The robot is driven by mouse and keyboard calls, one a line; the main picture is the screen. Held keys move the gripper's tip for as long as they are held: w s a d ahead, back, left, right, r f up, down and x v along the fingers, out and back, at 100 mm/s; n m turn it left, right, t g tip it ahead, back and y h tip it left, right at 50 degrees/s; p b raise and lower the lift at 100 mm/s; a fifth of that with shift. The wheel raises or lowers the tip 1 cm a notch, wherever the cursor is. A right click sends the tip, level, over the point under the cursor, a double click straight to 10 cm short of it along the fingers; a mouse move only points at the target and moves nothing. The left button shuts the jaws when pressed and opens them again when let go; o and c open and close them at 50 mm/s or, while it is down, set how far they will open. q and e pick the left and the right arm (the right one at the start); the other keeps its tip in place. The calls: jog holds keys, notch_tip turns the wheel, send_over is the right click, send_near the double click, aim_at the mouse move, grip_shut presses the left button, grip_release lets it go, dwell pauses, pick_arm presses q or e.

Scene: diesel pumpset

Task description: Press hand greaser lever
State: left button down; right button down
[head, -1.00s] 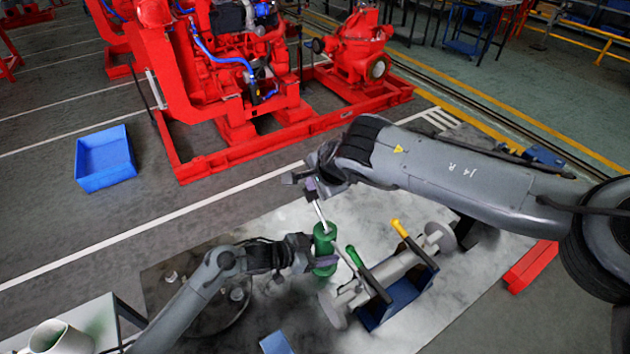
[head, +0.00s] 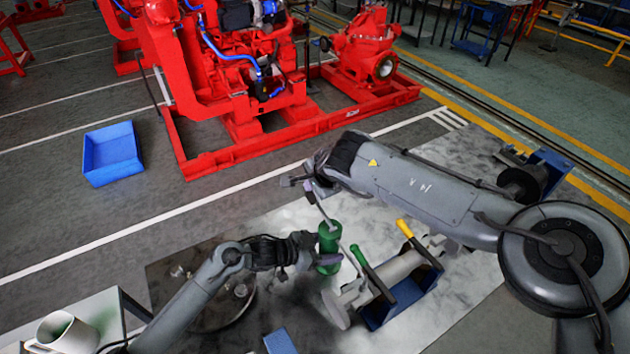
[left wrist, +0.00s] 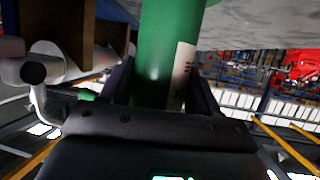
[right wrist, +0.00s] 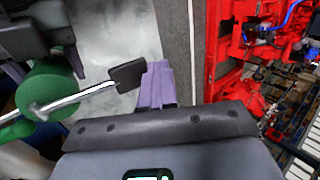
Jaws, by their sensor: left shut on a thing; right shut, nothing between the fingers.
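The hand greaser is a green cylinder (head: 329,240) near the middle of the head view. My left gripper (head: 318,258) is shut around its body. In the left wrist view, the green body (left wrist: 165,60) stands between the two dark fingers. A silver lever (right wrist: 80,97) runs out from the greaser's end in the right wrist view and finishes in a dark flat pad (right wrist: 127,74). My right gripper (right wrist: 155,85) has its purple fingers shut and empty beside that pad; I cannot tell whether they touch. In the head view, my right gripper (head: 311,187) is above the greaser, near the lever's upper end.
A grey pipe-like part (head: 400,268) with green and yellow handles sits on a blue stand (head: 395,303), right of the greaser. A white mug (head: 60,335) stands at lower left. A blue bin (head: 112,153) and red pumpset (head: 270,130) lie beyond. Floor between is clear.

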jog(key=shift+w+a+f, duration=0.15)
jog(key=shift+w+f, duration=0.05)
jog(key=shift+f, duration=1.05)
jog(key=shift+w+a+f, duration=0.1)
jog(key=shift+w+f, duration=0.05)
jog(key=shift+f, duration=1.15)
notch_tip(320, 180, up, 14)
jog(key=w+a, duration=0.1)
jog(key=shift+w, duration=0.25)
pick_arm(q)
jog(key=shift+c, duration=0.8)
grip_release()
